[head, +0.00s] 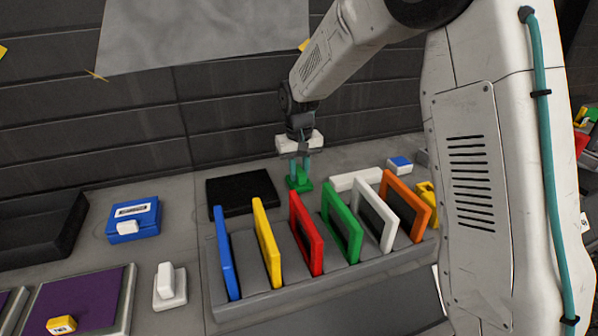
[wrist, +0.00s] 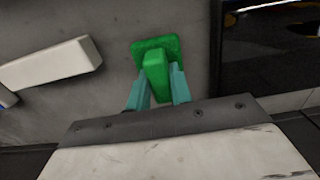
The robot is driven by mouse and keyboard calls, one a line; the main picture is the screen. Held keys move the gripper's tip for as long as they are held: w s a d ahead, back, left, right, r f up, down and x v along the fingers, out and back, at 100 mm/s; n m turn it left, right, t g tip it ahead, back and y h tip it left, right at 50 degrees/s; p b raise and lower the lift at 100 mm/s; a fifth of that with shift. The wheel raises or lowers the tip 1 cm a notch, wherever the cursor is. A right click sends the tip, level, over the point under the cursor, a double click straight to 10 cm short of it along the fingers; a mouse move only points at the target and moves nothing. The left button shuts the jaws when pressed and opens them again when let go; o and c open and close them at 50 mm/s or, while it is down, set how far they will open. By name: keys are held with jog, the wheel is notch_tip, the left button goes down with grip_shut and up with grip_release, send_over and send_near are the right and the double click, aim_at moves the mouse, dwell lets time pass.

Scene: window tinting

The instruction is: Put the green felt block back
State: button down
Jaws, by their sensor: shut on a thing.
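The green felt block (head: 299,183) has a flat base and an upright grip. It is at the back of the counter, just behind the rack of coloured frames. My gripper (head: 301,163) points down over it, with its teal fingers on either side of the grip. In the wrist view, the fingers (wrist: 159,88) are closed on the grip of the green block (wrist: 155,49). The base is at or close to the grey counter; I cannot tell whether it touches.
A rack (head: 330,279) with blue, yellow, red, green, white and orange frames stands in front. A black pad (head: 242,193) lies left of the block, a white bar (head: 354,179) right. A blue box (head: 134,220) and a white block (head: 169,287) are farther left.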

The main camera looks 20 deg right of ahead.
aim_at(299, 169)
jog(key=shift+f, duration=0.25)
jog(key=c, duration=1.3)
grip_release()
jog(key=shift+o, duration=0.2)
notch_tip(299, 169, up, 12)
jog(key=s+d+r, duration=0.2)
jog(key=s+r, duration=0.3)
jog(key=s, duration=0.3)
jog(key=s+d+f, duration=0.1)
jog(key=s+d, duration=0.1)
jog(key=s, duration=1.3)
jog(key=s+d+f+t, duration=0.1)
jog(key=s+d, duration=0.1)
jog(key=s, duration=1.2)
jog(key=shift+s+f, duration=0.15)
jog(key=shift+s, duration=0.25)
